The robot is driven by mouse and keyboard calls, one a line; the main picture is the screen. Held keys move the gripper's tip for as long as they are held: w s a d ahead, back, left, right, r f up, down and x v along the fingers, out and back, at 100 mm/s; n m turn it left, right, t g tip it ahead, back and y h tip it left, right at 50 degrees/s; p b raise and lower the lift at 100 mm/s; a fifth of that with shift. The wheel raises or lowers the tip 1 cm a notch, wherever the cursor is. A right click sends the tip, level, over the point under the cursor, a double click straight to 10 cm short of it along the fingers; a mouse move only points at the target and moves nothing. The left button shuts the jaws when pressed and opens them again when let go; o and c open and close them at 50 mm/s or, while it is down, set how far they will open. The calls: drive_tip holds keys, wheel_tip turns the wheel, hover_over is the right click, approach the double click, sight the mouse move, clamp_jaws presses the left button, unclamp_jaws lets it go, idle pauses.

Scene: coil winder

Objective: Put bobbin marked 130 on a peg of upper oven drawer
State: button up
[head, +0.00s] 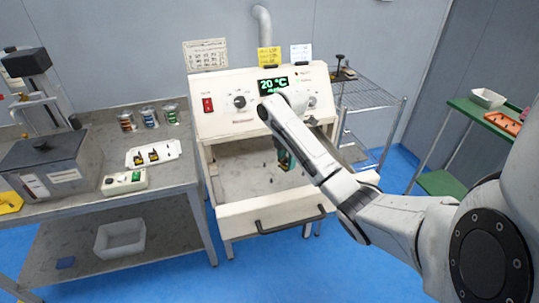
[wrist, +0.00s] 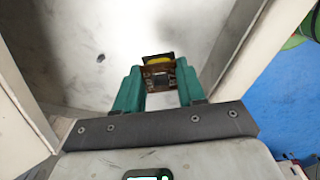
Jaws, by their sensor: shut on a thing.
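My gripper (head: 286,160) has green fingers and is over the open oven drawer (head: 237,192). In the wrist view, the fingers (wrist: 157,84) are shut on a bobbin (wrist: 158,60) with a yellow end and a dark brown body. Its number cannot be read. The drawer is pulled out of the beige oven (head: 222,124), with its dark handle (head: 290,222) at the front. A small dark peg (wrist: 101,58) stands on the drawer floor in the wrist view, left of the held bobbin and apart from it. My arm hides the drawer's right part in the head view.
A white tray (head: 172,150) with yellow-and-black bobbins lies on the left bench (head: 85,195), beside several jars. A wire rack (head: 375,97) stands right of the oven, and a green shelf (head: 440,183) stands farther right. Blue floor shows between them.

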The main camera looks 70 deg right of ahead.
sight(272, 179)
drive_tip(key=w+m, duration=0.1)
drive_tip(key=w+a+m, duration=0.1)
drive_tip(key=m, duration=0.1)
drive_tip(key=w+m, duration=0.1)
drive_tip(key=w, duration=0.1)
drive_tip(key=shift+a+r+m, duration=0.1)
drive_tip(key=shift+a+m, duration=0.25)
drive_tip(key=shift+m, duration=0.05)
wheel_tip(272, 179, down, 5)
drive_tip(key=b, duration=0.5)
drive_tip(key=shift+w+r, duration=0.1)
drive_tip(key=shift+f, duration=0.5)
drive_tip(key=shift+f+b, duration=0.5)
drive_tip(key=shift+f, duration=0.05)
drive_tip(key=o, duration=1.1)
